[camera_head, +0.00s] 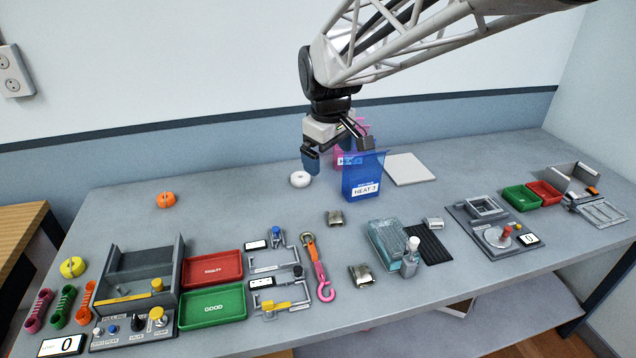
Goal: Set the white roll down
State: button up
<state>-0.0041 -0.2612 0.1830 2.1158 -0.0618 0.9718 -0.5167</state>
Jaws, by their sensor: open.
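The white roll (300,179) rests on the grey table towards the back, left of the blue box marked HEAT 3. My gripper (335,157) is open above the back of the table, just right of and above the roll. Its left finger is close to the roll in the picture. The roll appears apart from the fingers.
The blue box (362,180) stands right beside my gripper, with a pink item (345,160) behind it. A white plate (409,169) lies to the right. An orange roll (165,200) sits left. Trays, a red one (212,269) and a green one (211,306), stand in front.

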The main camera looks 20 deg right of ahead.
jog(key=s+f+m, duration=0.2)
jog(key=s+m, duration=0.1)
jog(key=s, duration=0.9)
jog(key=s+f+m+t, duration=0.1)
jog(key=s+f+m, duration=0.1)
jog(key=s, duration=1)
jog(key=shift+s+a+m+y, duration=0.15)
jog(key=shift+m+y, duration=0.15)
jog(key=shift+m, duration=0.5)
